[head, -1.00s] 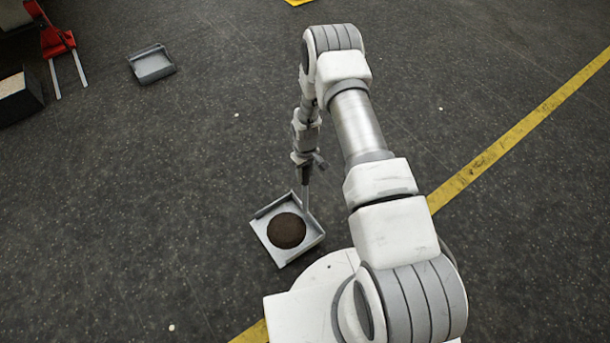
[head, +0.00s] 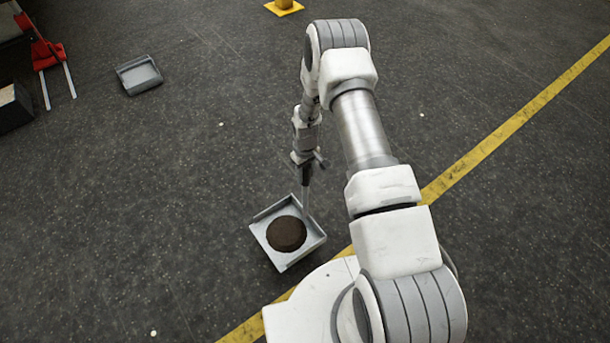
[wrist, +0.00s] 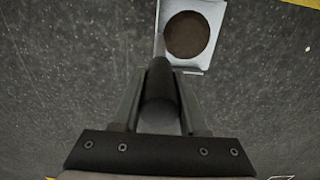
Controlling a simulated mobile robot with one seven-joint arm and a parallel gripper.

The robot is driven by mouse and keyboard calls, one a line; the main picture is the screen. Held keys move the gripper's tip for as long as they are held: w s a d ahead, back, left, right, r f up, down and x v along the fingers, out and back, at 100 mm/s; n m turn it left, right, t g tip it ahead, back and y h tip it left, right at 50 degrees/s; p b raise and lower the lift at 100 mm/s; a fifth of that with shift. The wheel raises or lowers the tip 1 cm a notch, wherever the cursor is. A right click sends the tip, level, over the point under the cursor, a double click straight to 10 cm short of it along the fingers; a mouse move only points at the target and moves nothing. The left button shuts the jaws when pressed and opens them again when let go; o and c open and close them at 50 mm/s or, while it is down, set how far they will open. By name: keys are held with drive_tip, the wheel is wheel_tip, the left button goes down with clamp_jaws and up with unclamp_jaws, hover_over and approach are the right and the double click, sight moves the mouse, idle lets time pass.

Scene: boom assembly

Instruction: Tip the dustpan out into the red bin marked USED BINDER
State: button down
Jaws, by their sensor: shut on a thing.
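The dustpan (head: 290,262) is a light grey square pan with a low rim, held out in front of my base in the head view. A round dark brown heap (head: 286,233) lies in it. My gripper (head: 305,180) is shut on the dustpan's upright handle. In the wrist view the dark handle (wrist: 160,95) sits between the two fingers, and the pan (wrist: 213,62) with the brown heap (wrist: 187,36) shows beyond them. The pan looks about level. I cannot tell its height above the floor. No red bin marked USED BINDER shows in these frames.
A grey tray (head: 124,82) lies on the floor at upper left. A red pallet-jack-like thing (head: 47,54) with two prongs and a dark box (head: 14,108) stand at the left edge. A yellow post base (head: 284,8) is at the top. A yellow line (head: 515,122) crosses the dark floor, mostly clear.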

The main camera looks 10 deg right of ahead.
drive_tip(key=shift+d+r, duration=0.45)
drive_tip(key=shift+r, duration=0.1)
wheel_tip(320, 180, up, 35)
drive_tip(key=p, duration=2)
drive_tip(key=shift+p, duration=0.3)
drive_tip(key=shift+s+d+f, duration=0.1)
drive_tip(key=s+r+m, duration=0.4)
drive_tip(key=s+r, duration=0.4)
drive_tip(key=r, duration=0.3)
drive_tip(key=shift+a+m, duration=0.3)
